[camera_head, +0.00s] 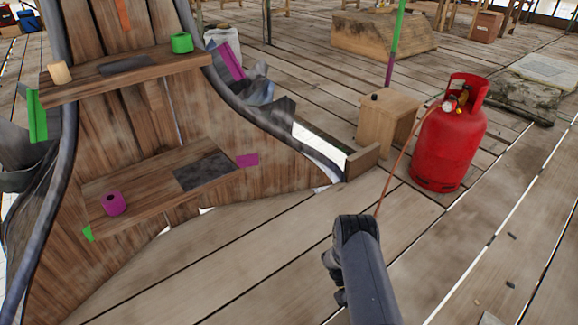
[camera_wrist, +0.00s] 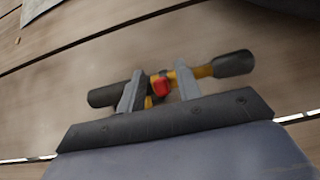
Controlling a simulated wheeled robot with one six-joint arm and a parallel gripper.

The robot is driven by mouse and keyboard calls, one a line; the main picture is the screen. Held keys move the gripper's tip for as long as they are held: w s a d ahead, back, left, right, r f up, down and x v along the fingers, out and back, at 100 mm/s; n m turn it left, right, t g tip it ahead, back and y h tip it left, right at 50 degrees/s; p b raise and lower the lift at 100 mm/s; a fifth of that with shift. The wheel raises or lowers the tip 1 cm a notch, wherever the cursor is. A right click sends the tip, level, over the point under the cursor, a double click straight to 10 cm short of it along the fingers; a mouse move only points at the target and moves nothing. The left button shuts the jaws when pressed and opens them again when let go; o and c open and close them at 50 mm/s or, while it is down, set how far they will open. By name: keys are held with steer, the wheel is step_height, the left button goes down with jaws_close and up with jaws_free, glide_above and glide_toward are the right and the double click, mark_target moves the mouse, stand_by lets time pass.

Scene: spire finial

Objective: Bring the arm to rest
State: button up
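A torch-like tool with a yellow body, black ends and a red part (camera_wrist: 218,68) lies crosswise at the fingers of my gripper (camera_wrist: 160,82) in the wrist view. The two grey fingers stand apart and overlap the tool, with the red part between them. I cannot tell whether they clamp it or only stand over it. In the head view my dark grey arm (camera_head: 365,275) reaches up from the bottom, right of centre. It hides the gripper there.
A red gas cylinder (camera_head: 452,140) stands at right; its orange hose (camera_head: 389,165) runs down behind my arm. A wooden box (camera_head: 388,122) stands beside it. A large wooden spire part (camera_head: 145,130) with shelves fills the left. Plank floor is clear at lower right.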

steer(key=shift+s+d+r+t+y, duration=0.1)
steer(key=shift+s+d+t+y, duration=0.2)
steer(key=shift+t+y, duration=0.3)
steer(key=shift+s+d+r+t+y, duration=0.1)
steer(key=shift+s+d+t+y, duration=0.1)
steer(key=shift+s+t+y, duration=0.35)
steer(key=shift+s+d+r+t+y+p, duration=0.1)
steer(key=shift+d+t+y+p, duration=0.15)
steer(key=shift+t+p, duration=0.5)
steer(key=t+y+p, duration=0.1)
steer(key=p, duration=0.1)
steer(key=s+t+p, duration=0.1)
steer(key=p, duration=0.1)
steer(key=shift+d+y, duration=0.3)
steer(key=shift+y, duration=0.1)
steer(key=shift+s+f+t+y+p, duration=0.2)
steer(key=shift+f+t+y+p, duration=0.2)
steer(key=shift+t+y, duration=0.15)
